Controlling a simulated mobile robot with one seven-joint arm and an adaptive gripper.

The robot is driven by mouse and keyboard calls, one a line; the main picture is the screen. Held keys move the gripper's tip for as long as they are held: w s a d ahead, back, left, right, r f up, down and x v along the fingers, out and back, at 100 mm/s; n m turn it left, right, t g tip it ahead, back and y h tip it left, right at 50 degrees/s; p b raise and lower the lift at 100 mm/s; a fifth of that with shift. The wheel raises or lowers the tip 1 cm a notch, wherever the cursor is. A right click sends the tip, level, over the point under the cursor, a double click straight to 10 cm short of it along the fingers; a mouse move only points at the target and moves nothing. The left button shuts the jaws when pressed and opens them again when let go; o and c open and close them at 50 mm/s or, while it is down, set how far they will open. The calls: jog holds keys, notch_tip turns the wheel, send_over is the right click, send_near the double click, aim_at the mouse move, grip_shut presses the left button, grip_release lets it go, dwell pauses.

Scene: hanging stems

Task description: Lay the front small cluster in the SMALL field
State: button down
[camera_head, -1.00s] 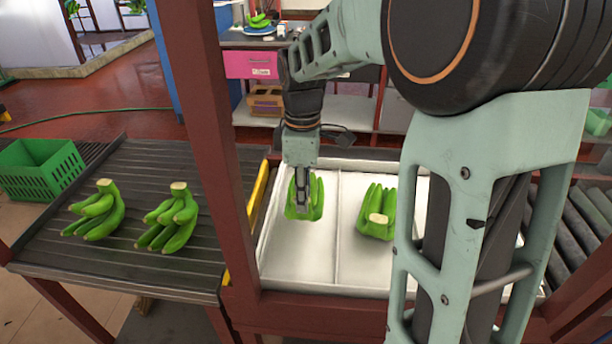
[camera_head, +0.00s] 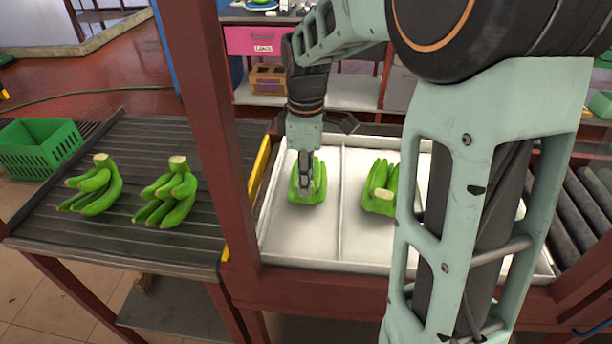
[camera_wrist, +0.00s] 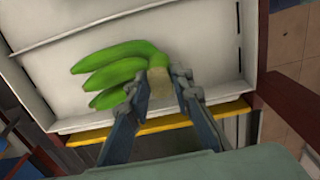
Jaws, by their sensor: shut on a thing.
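A small green banana cluster (camera_head: 316,184) is in the left compartment of the white divided tray (camera_head: 300,240). My gripper (camera_head: 304,184) points down and is shut on this cluster's cut crown. In the wrist view the cluster (camera_wrist: 118,72) shows with its fingers pointing left and its crown between my gripper's fingertips (camera_wrist: 158,85). The cluster is low over the tray floor; I cannot tell whether it touches. Another green cluster (camera_head: 379,186) lies in the compartment right of the divider. Two more clusters, one at the left (camera_head: 96,186) and one nearer the post (camera_head: 168,194), lie on the dark slatted table.
A red-brown post (camera_head: 215,130) stands between the slatted table (camera_head: 120,240) and the tray. A yellow strip (camera_head: 259,165) runs along the tray's left side. A green crate (camera_head: 38,146) is at far left, and rollers (camera_head: 580,215) are at right. The tray's front left is bare.

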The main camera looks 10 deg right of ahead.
jog(key=shift+f, duration=0.15)
dwell(0.4)
jog(key=c, duration=1.6)
grip_release()
